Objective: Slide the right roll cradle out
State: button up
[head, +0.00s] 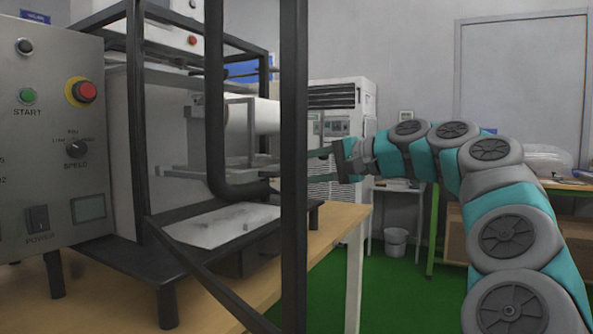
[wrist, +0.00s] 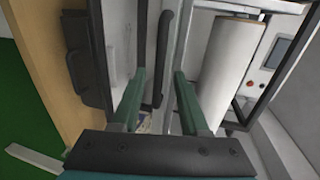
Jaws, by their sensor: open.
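The white roll (head: 252,118) lies in a grey bracket-like cradle (head: 227,112) inside the machine's black frame. The roll also shows right of my gripper in the wrist view (wrist: 228,70). My gripper (head: 314,167) reaches in from the right, its fingers partly hidden by a black post. In the wrist view my gripper (wrist: 160,72) is open, with one green finger on each side of a dark upright handle bar (wrist: 163,52). The bar is not clamped; I cannot tell whether a finger touches it or which part it belongs to.
The black frame post (head: 294,150) and a thick bent black tube (head: 215,110) stand close to my gripper. A control panel (head: 40,140) is at left. The machine stands on a wooden table (head: 325,235). A white cabinet unit (head: 355,100) stands behind; green floor is open at right.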

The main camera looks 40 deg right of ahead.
jog(key=v, duration=0.6)
jog(key=shift+s, duration=0.3)
jog(key=shift+d, duration=0.2)
